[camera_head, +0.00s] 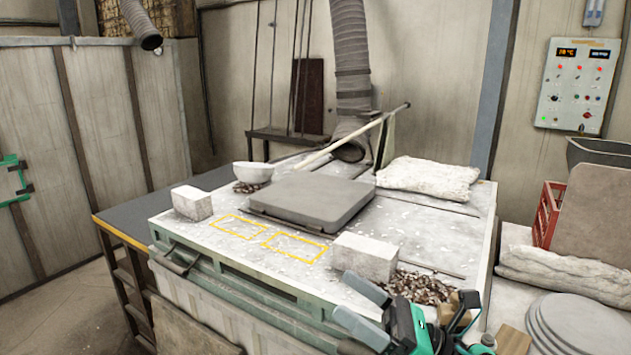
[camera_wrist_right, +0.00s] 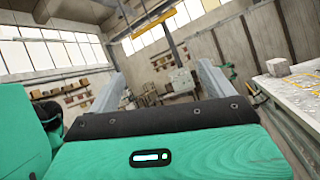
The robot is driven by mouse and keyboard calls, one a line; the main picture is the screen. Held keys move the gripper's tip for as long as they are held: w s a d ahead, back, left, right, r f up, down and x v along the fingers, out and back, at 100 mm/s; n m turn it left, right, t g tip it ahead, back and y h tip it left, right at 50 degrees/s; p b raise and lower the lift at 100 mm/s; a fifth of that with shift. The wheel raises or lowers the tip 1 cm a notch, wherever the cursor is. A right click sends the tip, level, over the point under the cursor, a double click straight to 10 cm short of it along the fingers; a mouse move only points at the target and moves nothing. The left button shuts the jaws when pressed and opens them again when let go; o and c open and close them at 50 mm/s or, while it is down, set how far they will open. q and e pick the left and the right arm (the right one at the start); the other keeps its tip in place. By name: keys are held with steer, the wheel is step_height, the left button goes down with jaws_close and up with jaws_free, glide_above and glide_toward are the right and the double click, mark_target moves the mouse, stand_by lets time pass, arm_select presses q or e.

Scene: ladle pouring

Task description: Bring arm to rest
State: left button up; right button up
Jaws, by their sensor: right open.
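My right gripper (camera_head: 345,296) comes in at the bottom right in the head view, in front of the workbench's near edge. Its two grey fingers point left, apart, with nothing between them. The right wrist view shows the same open, empty fingers (camera_wrist_right: 160,70) with the room beyond. A teal part with dark tips (camera_head: 16,182) shows at the left edge; I cannot tell whether its jaws are open. A long pale pole (camera_head: 350,137) leans up to the right behind the grey slab (camera_head: 312,199).
A white block (camera_head: 364,255) and dark scraps (camera_head: 418,287) lie on the workbench (camera_head: 190,232) near my right gripper. Another white block (camera_head: 191,202) stands at left, near two empty yellow outlines. A red crate (camera_head: 547,214) and stacked discs (camera_head: 580,325) are at right.

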steer(key=w+d+f+m+t+h, duration=0.35)
steer(key=m+t+h, duration=0.35)
steer(key=m, duration=0.5)
steer(key=w+d+f+m+t+h, duration=0.2)
steer(key=d+f+m+t+h, duration=0.35)
steer(key=m, duration=0.65)
steer(key=s+d+f+m+g+h, duration=0.3)
steer(key=f+m+h, duration=0.2)
steer(key=f+m, duration=0.25)
steer(key=s+d+f+m+g+h, duration=0.2)
steer(key=d+f+m+g+h, duration=0.15)
steer(key=f+m+h, duration=0.35)
steer(key=s+d+f+m+g+y, duration=0.1)
steer(key=s+f+m+g, duration=0.3)
steer(key=s+f, duration=0.5)
steer(key=s+d+f+m+g+y, duration=0.1)
steer(key=s+f+m+g, duration=0.2)
steer(key=s+f+g, duration=0.65)
step_height(320, 180, down, 30)
steer(key=s+t+b, duration=0.1)
steer(key=s+t, duration=0.1)
steer(key=s, duration=0.1)
steer(key=s+d+f+g, duration=0.1)
steer(key=s+d+f, duration=0.2)
steer(key=s+f, duration=1.5)
steer(key=shift+s+f+n+b, duration=0.25)
steer(key=shift+f+n+b, duration=0.15)
steer(key=shift+f, duration=0.45)
